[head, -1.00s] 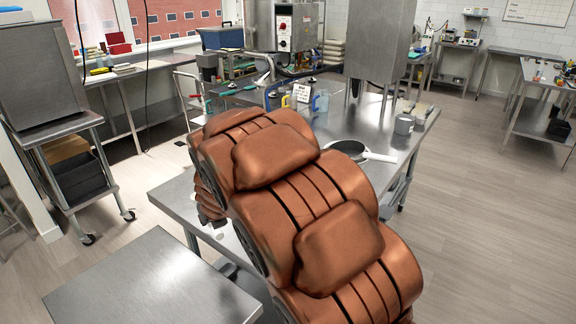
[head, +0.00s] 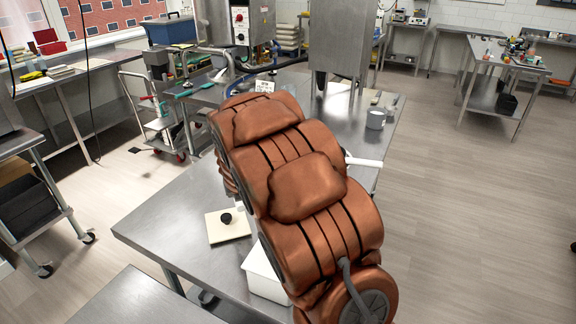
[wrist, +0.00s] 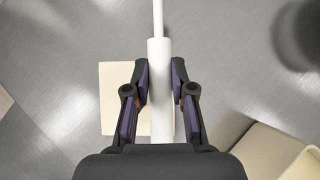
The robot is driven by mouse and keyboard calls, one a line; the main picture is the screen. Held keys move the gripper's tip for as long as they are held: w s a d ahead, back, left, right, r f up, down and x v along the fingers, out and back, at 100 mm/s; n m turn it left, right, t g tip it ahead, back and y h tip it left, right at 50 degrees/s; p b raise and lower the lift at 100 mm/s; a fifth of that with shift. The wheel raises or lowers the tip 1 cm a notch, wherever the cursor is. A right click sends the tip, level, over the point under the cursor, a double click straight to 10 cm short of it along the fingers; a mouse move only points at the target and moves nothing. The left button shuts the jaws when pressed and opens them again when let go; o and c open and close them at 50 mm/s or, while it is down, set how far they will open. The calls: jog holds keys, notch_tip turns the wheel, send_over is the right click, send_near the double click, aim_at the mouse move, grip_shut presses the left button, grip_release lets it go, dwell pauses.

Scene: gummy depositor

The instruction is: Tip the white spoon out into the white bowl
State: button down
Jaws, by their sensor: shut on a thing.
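My gripper (wrist: 159,85) is shut on the thick white handle of the white spoon (wrist: 158,60) in the wrist view. A thinner white shaft runs from the handle out of the top edge, so the spoon's scoop and any contents are out of view. I cannot make out a white bowl in either view. A white, straight-sided container (head: 262,277) stands on the table beside my arm, partly hidden by it.
A grey cup (head: 376,119) stands farther back, near a white handle (head: 366,162). A pale container (wrist: 272,150) fills the wrist view's lower right. The table's near left is clear.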

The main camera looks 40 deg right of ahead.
jog(key=s+d+r+m+p, duration=0.1)
jog(key=s+d+m+p, duration=0.1)
jog(key=d, duration=0.8)
jog(key=s+d+m+p, duration=0.2)
jog(key=d+m+p, duration=0.1)
jog(key=d, duration=0.8)
jog(key=shift+r+h, duration=0.3)
jog(key=shift+r, duration=0.05)
jog(key=shift+s+d+r+m+t+y, duration=0.1)
jog(key=shift+s+d+m+t+y, duration=0.4)
jog(key=shift+s+d, duration=0.3)
jog(key=shift+s+d+m+t+y, duration=0.3)
jog(key=shift+s+d+t+y, duration=0.3)
jog(key=shift+d, duration=0.35)
jog(key=shift+s+d+m+t+y, duration=0.3)
jog(key=shift+s+d+t+y, duration=0.2)
jog(key=shift+s+d, duration=0.4)
